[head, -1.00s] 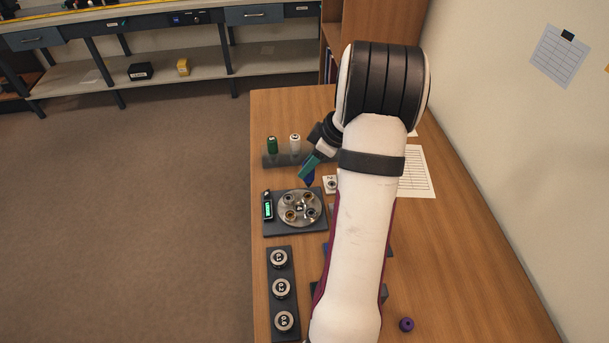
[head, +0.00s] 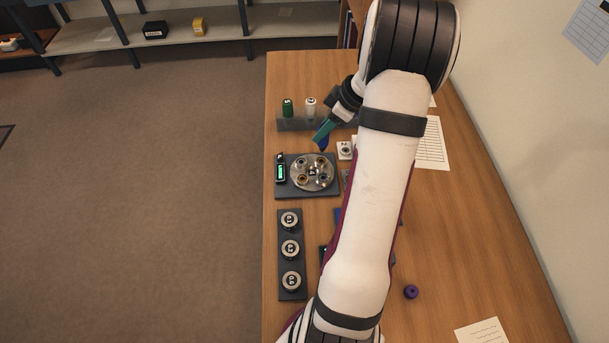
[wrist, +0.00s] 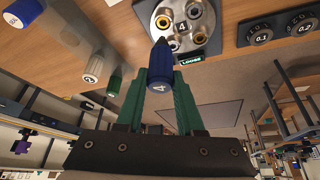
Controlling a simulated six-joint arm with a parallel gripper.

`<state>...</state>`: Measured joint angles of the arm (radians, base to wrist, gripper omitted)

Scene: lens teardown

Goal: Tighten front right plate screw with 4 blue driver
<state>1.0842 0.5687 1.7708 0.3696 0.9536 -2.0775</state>
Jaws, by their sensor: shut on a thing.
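My gripper (wrist: 168,95) has green fingers and is shut on the blue driver (wrist: 160,77), which is marked 4. In the head view, my gripper (head: 325,131) holds the blue driver (head: 321,145) tilted, just behind the round metal plate (head: 312,186). The plate also shows at the top of the wrist view (wrist: 212,25), with a 4 in its middle and several screws around it, some brass, some dark. The driver's tip overlaps the plate's edge in the wrist view; I cannot tell whether it touches. A display (wrist: 190,60) beside the plate reads LOOSE.
A green driver (head: 288,108) and a white driver (head: 311,107) stand in a grey rack behind the plate. A dark strip with three round knobs (head: 290,249) lies in front. A purple ball-like object (head: 411,292) lies at right. My arm hides the middle of the table.

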